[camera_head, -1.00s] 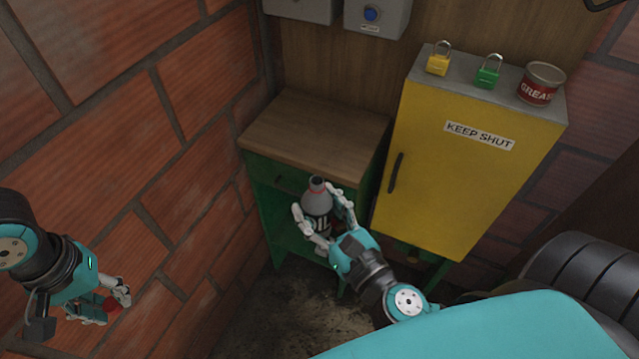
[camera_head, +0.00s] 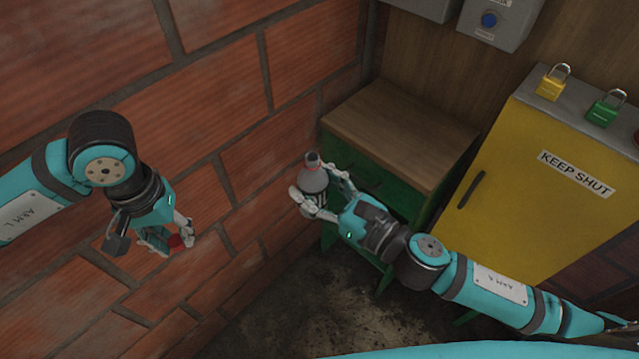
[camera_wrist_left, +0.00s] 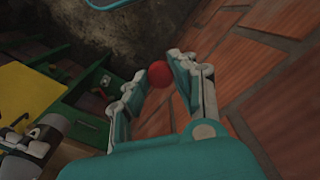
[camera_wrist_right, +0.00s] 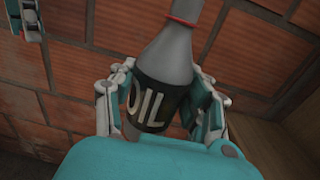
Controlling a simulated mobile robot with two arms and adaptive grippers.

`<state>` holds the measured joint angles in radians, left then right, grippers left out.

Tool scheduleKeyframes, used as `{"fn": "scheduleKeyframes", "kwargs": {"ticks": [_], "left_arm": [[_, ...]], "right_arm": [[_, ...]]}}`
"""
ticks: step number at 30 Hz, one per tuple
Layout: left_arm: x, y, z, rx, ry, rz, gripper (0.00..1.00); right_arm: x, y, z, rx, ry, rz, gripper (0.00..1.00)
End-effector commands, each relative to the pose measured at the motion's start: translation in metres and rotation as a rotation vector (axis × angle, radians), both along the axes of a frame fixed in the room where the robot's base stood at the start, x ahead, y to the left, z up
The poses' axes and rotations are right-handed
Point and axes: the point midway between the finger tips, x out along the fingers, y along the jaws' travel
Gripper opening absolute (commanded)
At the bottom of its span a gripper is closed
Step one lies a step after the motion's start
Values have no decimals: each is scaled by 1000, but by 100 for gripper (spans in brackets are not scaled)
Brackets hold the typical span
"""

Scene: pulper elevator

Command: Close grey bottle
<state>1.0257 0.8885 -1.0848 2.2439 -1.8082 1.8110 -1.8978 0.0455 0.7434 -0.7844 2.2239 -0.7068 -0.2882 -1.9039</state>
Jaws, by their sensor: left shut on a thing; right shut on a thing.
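The grey bottle (camera_head: 313,181) has a black label reading OIL and a red ring at its neck. My right gripper (camera_head: 322,198) is shut on its body and holds it upright in the air, in front of the green cabinet. The bottle fills the middle of the right wrist view (camera_wrist_right: 165,75), its label between the fingers. My left gripper (camera_head: 178,238) is shut on a small round red cap (camera_head: 175,241), apart from the bottle, to its left and lower in the head view. The cap shows between the left fingertips in the left wrist view (camera_wrist_left: 160,73).
A green cabinet with a wooden top (camera_head: 400,130) stands behind the bottle; its top is bare. A yellow cabinet (camera_head: 530,190) marked KEEP SHUT carries a yellow padlock (camera_head: 551,84) and a green padlock (camera_head: 606,108). A brick wall (camera_head: 240,100) runs along the left.

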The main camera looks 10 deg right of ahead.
Motion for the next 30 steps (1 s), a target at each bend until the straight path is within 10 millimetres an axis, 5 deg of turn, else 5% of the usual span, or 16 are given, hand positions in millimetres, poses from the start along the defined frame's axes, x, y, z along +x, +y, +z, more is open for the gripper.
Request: {"fn": "scheduleKeyframes", "kwargs": {"ticks": [7, 11, 21, 30], "left_arm": [[3, -3, 2, -1, -1, -7, 16], [15, -21, 12, -3, -6, -46, 16], [61, -120, 78, 2, -5, -278, 16], [69, -204, 144, 5, 0, -474, 16]], "right_arm": [[0, 0, 0, 1, -1, -1, 0], [0, 0, 1, 0, -1, -1, 0], [0, 0, 1, 1, -2, -1, 0], [0, 0, 1, 1, -2, -1, 0]]}}
